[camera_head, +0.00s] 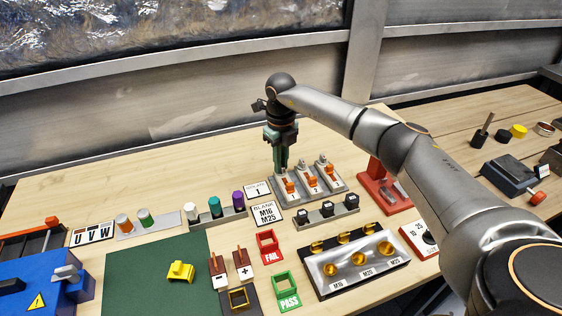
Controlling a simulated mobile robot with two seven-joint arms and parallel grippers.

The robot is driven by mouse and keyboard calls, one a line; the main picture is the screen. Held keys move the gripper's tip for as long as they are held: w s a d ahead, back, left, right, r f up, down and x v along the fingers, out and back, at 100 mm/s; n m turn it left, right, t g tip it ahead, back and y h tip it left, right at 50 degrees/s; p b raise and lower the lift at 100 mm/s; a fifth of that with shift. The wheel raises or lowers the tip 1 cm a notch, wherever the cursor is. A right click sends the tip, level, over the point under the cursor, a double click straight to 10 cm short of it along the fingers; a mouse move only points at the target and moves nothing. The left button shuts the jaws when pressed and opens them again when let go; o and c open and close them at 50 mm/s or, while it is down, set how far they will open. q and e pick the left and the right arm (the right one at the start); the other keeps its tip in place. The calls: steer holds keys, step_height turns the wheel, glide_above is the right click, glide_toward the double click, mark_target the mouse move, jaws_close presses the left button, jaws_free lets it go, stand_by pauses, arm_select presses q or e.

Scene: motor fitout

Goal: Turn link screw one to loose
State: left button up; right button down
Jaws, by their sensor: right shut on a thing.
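Three grey link units stand in a row at the centre, each with an orange part and a small number label. The leftmost unit, link screw one (290,188), is marked 1. The units marked 2 (314,182) and 3 (330,176) stand to its right. My right gripper (281,166) points down at the back end of unit one, with its fingers closed together there. It appears shut on the screw of unit one, which the fingers hide. The screw's turn position cannot be seen. My left gripper is not in view.
A white card marked 1 (257,191) lies left of the units. A rail with black knobs (328,213) is in front, and a red stand (384,187) is to the right. My right arm crosses the right side. The bench behind the left-hand rails is clear.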

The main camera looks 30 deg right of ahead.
steer(key=n, duration=1.4)
steer(key=shift+b, duration=0.35)
steer(key=shift+r, duration=0.1)
steer(key=c, duration=0.9)
jaws_free()
step_height(320, 180, up, 12)
steer(key=shift+r, duration=0.2)
